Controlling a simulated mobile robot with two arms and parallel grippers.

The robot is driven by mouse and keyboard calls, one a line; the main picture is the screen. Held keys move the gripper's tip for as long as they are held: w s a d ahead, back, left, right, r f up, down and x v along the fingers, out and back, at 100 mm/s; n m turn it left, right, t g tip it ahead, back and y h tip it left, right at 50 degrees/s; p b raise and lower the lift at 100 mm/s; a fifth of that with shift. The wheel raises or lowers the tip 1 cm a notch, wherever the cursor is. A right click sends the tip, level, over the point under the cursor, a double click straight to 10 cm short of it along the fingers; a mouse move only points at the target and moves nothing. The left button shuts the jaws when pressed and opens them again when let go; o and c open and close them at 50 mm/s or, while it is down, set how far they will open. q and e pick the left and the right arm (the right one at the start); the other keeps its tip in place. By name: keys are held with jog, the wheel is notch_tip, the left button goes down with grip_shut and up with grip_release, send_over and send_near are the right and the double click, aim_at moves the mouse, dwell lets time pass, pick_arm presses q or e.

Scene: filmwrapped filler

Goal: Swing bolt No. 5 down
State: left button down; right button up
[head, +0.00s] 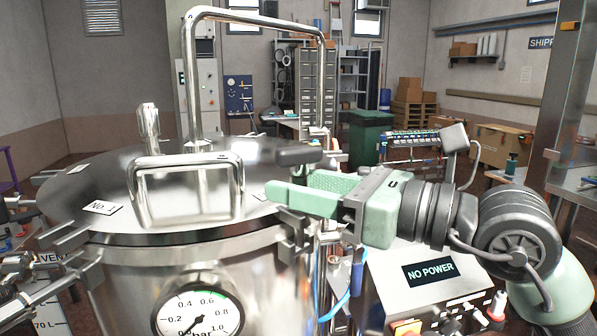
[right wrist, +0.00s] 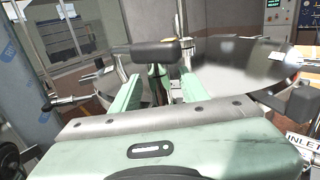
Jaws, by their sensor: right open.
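A steel vessel with a shiny round lid (head: 100,185) fills the left and middle of the head view. A swing bolt with a black grip (head: 298,156) stands up at the lid's right rim; its number cannot be read. My right gripper (head: 288,182) is open at this rim, its green fingers pointing left, just below the black grip. In the right wrist view the black grip (right wrist: 155,52) shows beyond the gripper (right wrist: 157,90), its stem between the two fingers. Whether they touch it cannot be told. My left gripper is out of view.
A tall bent steel pipe (head: 191,75) and a loop handle (head: 140,190) rise from the lid. A pressure gauge (head: 197,312) is on the vessel's front. A "NO POWER" control box (head: 400,268) stands below my right arm. Other steel clamps line the left rim.

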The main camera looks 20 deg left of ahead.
grip_shut()
dwell(1.5)
